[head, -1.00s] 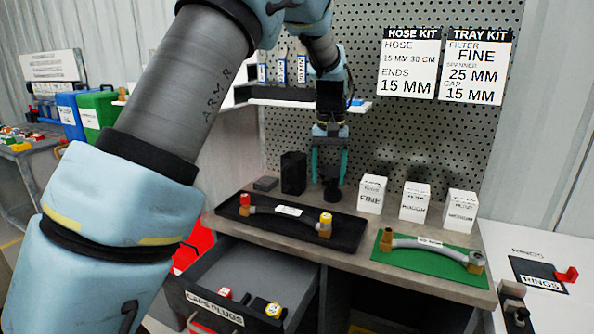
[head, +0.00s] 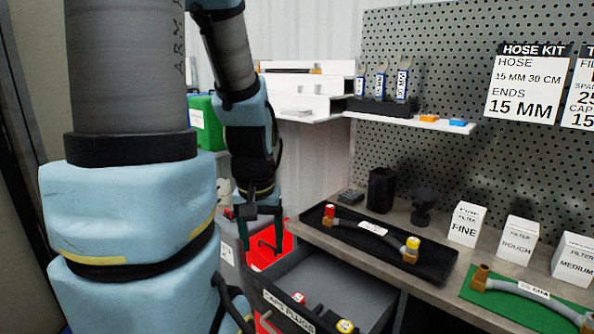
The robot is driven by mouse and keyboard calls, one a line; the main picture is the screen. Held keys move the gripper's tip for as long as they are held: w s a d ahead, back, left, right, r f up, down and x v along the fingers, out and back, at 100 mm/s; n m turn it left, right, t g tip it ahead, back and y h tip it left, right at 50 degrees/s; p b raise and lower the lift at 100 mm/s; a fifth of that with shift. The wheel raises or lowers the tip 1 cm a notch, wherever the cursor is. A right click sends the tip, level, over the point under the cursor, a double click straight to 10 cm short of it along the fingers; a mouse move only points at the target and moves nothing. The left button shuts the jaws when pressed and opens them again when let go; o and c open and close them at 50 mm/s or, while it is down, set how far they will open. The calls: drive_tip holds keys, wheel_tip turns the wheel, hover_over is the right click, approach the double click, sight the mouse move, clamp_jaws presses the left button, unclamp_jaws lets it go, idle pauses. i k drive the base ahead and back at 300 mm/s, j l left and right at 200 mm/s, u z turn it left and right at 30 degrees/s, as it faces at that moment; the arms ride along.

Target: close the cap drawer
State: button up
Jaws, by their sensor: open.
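The cap drawer (head: 290,309), labelled CAPS PLUGS, stands pulled out below the workbench in the head view. A red cap (head: 299,297) and a yellow cap (head: 345,326) sit inside it near the front. A red handle shows at the drawer's front, partly cut off by the frame's lower edge. My gripper (head: 262,232) is open and empty, pointing down left of the workbench, above and behind the drawer front in the picture. It overlaps a red bin (head: 268,252), and I cannot tell its exact distance from the drawer.
A black tray (head: 440,262) on the bench holds a hose with red and yellow capped ends. Filter boxes (head: 466,222) and a green mat (head: 500,301) with another hose are to the right. A black holder (head: 381,189) stands behind. A green bin (head: 204,122) is behind my arm.

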sight(334, 290)
drive_tip(key=k+j+u, duration=0.4)
drive_tip(key=j, duration=0.2)
drive_tip(key=k+j+u, duration=0.2)
drive_tip(key=k+j, duration=0.05)
drive_tip(key=j, duration=0.1)
